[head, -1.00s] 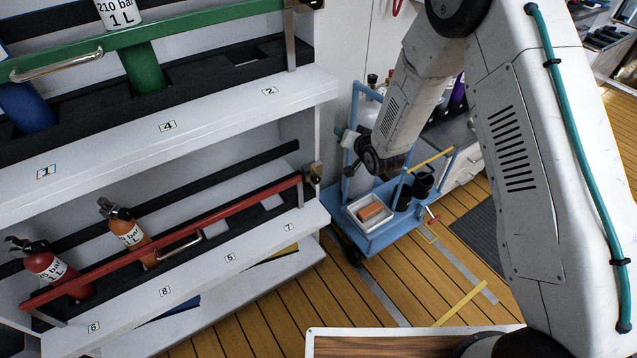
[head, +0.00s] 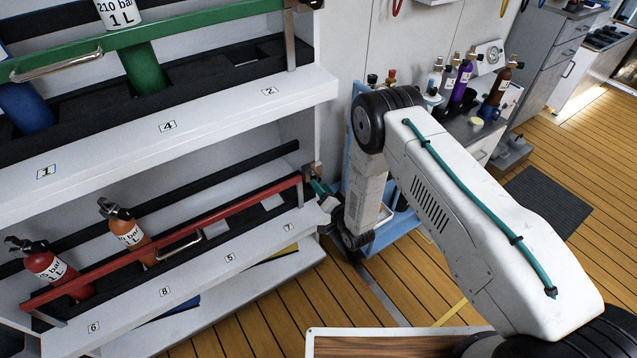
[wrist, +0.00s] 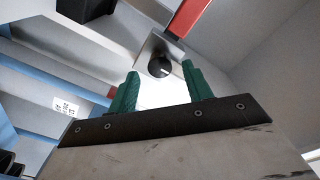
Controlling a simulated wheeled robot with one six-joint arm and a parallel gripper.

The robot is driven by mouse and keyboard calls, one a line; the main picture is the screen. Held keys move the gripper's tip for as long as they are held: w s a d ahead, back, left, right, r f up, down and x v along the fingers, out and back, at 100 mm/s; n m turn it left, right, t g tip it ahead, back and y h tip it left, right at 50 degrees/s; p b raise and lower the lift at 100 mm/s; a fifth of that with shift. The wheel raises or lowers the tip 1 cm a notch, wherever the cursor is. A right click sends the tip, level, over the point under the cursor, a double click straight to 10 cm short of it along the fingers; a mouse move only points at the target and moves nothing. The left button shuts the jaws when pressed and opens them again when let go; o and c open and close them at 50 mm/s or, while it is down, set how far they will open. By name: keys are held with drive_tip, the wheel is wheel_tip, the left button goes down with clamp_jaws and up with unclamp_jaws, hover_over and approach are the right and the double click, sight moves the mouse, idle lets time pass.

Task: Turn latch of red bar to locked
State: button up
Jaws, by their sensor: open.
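The red bar (head: 220,225) runs across the front of the lower shelf, with a metal handle on it. Its right end also shows at the top of the wrist view (wrist: 188,17). The latch (wrist: 159,66) is a dark round knob on a metal plate at that end. My gripper (wrist: 158,82) is open, its two green fingers either side of the knob in the picture and nothing between them. Whether they touch the knob cannot be told. In the head view my gripper (head: 322,187) is at the bar's right end, and the latch there is largely hidden.
A red cylinder (head: 48,264) and an orange cylinder (head: 127,228) stand behind the red bar. A green bar (head: 200,22) crosses the shelf above. A blue trolley (head: 395,230) is close behind my arm. Wooden floor (head: 260,325) is clear in front.

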sight(315, 174)
drive_tip(key=shift+x, duration=1.5)
drive_tip(key=c, duration=1)
drive_tip(key=shift+o, duration=0.2)
drive_tip(key=shift+n+y, duration=0.6)
drive_tip(key=shift+n, duration=8.6)
